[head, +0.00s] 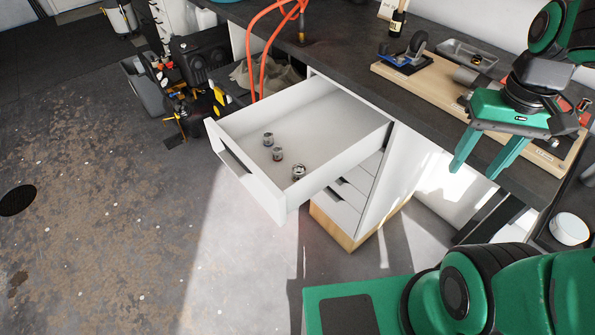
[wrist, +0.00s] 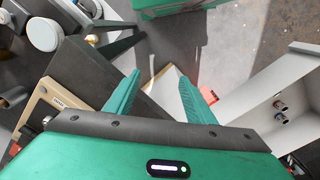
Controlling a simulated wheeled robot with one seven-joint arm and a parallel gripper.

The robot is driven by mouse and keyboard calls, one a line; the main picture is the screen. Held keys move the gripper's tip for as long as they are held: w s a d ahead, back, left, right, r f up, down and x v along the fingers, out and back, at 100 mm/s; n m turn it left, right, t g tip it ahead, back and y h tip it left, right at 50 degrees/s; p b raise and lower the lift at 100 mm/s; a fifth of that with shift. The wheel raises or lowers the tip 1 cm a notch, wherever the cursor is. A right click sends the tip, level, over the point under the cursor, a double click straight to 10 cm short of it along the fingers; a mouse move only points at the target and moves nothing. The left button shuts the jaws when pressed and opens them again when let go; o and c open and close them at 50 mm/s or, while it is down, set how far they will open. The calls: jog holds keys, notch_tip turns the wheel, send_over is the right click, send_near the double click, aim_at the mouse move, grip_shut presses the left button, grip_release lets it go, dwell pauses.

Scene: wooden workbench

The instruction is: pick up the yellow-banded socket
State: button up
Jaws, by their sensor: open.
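Three small metal sockets stand in the open white drawer (head: 322,118): a far one (head: 268,139), a middle one (head: 277,154) and a near one (head: 298,172). The middle one seems to have a reddish band; I cannot make out which carries a yellow band. My gripper (head: 482,168) is open and empty, fingers pointing down, beside the workbench and well to the right of the drawer. Its fingers also show in the wrist view (wrist: 159,75), apart from the sockets.
The dark workbench (head: 345,60) holds a wooden board (head: 430,88) with tools, a metal tray (head: 468,54) and a small bottle (head: 397,22). An orange hose (head: 262,60) hangs behind the drawer. Tools and bins clutter the far left. The drawer's raised walls surround the sockets.

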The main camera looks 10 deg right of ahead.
jog(key=w+a+n, duration=0.4)
jog(key=w+a, duration=0.3)
jog(key=n+y, duration=0.1)
jog(key=n, duration=0.8)
send_near(299, 167)
jog(key=shift+t, duration=0.4)
jog(key=shift+s+a+f, duration=0.1)
jog(key=shift+f, duration=1.5)
jog(key=shift+s+a+f, duration=0.1)
jog(key=shift+a+f, duration=0.05)
jog(key=shift+f, duration=1.4)
jog(key=shift+s+a+f, duration=0.1)
jog(key=shift+f, duration=1.5)
jog(key=shift+c, duration=0.6)
jog(key=c, duration=1.1)
